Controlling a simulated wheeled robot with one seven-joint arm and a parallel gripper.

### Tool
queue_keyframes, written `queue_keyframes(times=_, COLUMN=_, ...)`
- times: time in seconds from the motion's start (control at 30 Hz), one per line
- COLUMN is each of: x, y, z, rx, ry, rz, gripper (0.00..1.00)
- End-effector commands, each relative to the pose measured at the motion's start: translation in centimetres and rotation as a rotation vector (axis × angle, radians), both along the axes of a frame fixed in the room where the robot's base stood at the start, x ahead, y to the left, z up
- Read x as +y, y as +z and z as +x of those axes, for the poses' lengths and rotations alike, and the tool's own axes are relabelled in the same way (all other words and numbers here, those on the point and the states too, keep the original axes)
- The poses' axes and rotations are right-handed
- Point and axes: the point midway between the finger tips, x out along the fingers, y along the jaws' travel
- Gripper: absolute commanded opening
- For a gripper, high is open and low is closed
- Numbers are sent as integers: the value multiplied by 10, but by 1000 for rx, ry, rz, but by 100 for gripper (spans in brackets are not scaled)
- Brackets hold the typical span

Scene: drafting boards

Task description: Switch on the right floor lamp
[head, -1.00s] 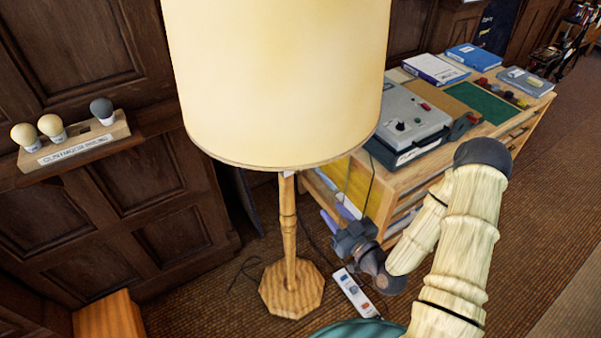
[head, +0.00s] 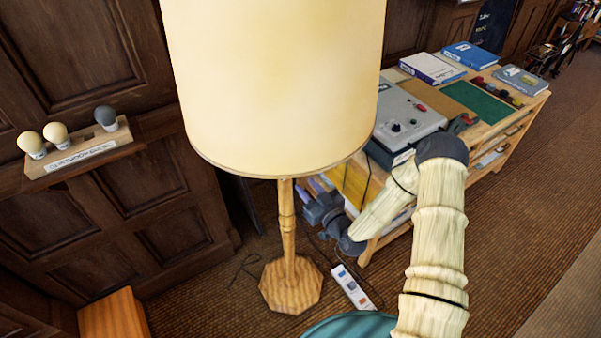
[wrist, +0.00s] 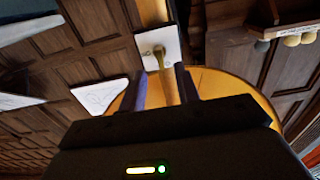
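A floor lamp with a large cream shade (head: 275,85), a turned wooden pole (head: 287,222) and an octagonal wooden base (head: 290,285) stands upright in the head view. It is the only floor lamp I can make out. My gripper (head: 311,187) is just right of the pole, below the shade, with its fingers pointing up and left. In the wrist view, my gripper (wrist: 166,82) has its two fingers apart. A white plate with a small brass lever-like part (wrist: 158,48) shows just beyond and between the fingertips. I cannot tell whether anything touches it.
A wooden cabinet (head: 470,135) with a grey device (head: 405,118), books and a green mat stands behind my arm. A power strip (head: 352,287) and cables lie on the floor beside the lamp base. A bulb shelf (head: 80,155) is on the panelled wall at left.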

Motion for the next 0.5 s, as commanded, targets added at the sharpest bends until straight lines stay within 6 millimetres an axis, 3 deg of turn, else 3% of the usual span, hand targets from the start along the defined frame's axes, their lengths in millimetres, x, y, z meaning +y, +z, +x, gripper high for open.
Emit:
queue_keyframes(times=0.3, x=22, y=2, z=40, rx=-1, ry=-6, rz=0, gripper=32)
queue_keyframes(times=0.5, x=26, y=0, z=48, rx=1, ry=-10, rz=-1, gripper=32)
